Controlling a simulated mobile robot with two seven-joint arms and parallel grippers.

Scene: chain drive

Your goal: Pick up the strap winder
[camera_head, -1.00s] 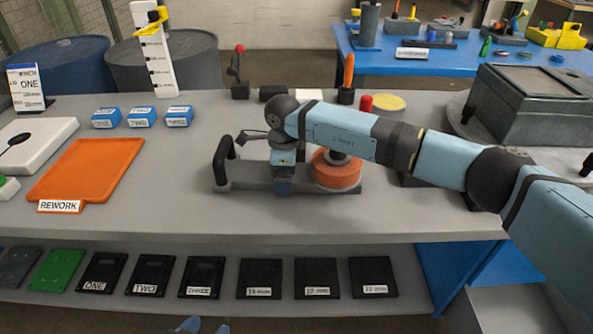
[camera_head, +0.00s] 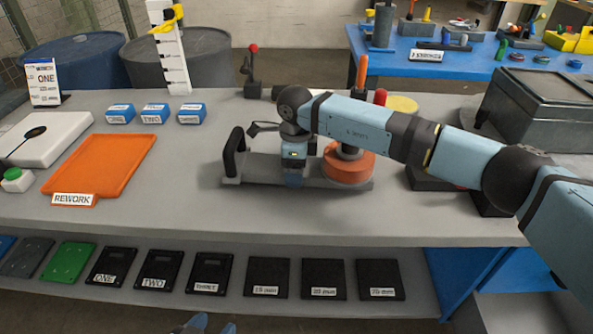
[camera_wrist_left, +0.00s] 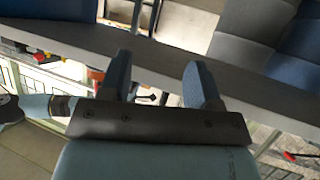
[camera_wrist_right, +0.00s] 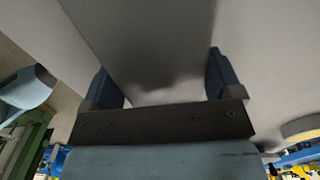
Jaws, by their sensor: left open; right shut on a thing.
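The strap winder, a grey base bar with a black handle (camera_head: 235,153) at its left end and an orange drum (camera_head: 348,167) at its right, sits on the grey bench. My right gripper (camera_head: 293,180) points down onto the bar between handle and drum and is shut on it. Whether the bar is clear of the bench I cannot tell. In the right wrist view grey fills the space between the fingers (camera_wrist_right: 165,88). My left gripper (camera_head: 207,326) shows only its blue tips at the bottom edge. In the left wrist view (camera_wrist_left: 160,80) its fingers are apart and empty.
An orange REWORK tray (camera_head: 103,165) and several blue blocks (camera_head: 155,113) lie left of the winder. Red and orange upright handles (camera_head: 362,75) stand behind it. A grey box (camera_head: 540,105) is at right. A lower shelf (camera_head: 235,305) holds black plates. Bench is clear in front.

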